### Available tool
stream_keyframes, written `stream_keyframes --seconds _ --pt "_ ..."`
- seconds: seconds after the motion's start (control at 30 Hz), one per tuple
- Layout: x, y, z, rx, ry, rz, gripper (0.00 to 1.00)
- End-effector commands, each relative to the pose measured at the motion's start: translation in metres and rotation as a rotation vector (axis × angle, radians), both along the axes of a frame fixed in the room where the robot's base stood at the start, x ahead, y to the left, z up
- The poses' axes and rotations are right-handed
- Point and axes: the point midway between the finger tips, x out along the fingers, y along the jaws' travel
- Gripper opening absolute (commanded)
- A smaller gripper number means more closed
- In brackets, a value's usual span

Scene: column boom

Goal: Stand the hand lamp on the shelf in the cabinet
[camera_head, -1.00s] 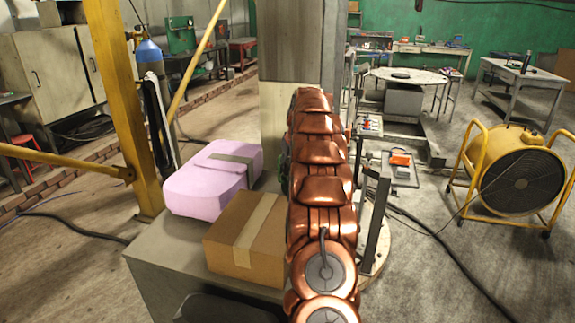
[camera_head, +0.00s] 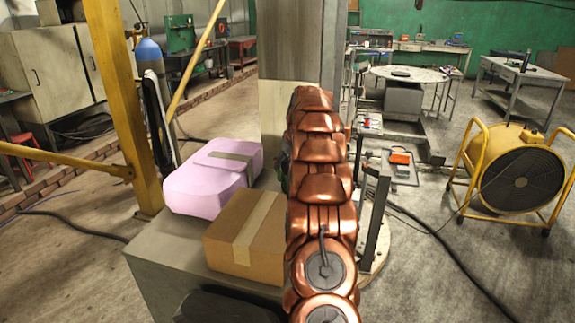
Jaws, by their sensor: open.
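My copper-coloured segmented arm reaches up the middle of the head view and bends away from me at its top. Its far end and my gripper are hidden behind its own links, so I cannot see the fingers. I cannot make out the hand lamp. A beige-grey cabinet (camera_head: 52,75) with two closed doors stands at the far left back. I see no open shelf in it and cannot tell whether it is the task's cabinet.
A pink case (camera_head: 205,187) and a taped cardboard box (camera_head: 232,240) lie on a grey block (camera_head: 155,262), left of my arm. A tall grey column (camera_head: 290,60) stands behind the arm. A yellow post (camera_head: 125,110) is left; a yellow fan (camera_head: 515,170) is right.

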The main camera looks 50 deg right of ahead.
Motion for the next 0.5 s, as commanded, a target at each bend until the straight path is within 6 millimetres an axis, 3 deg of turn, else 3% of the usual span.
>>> stream_keyframes --seconds 0.5 --pt "-0.028 0.007 0.072 -0.002 -0.003 0.0 0.7"
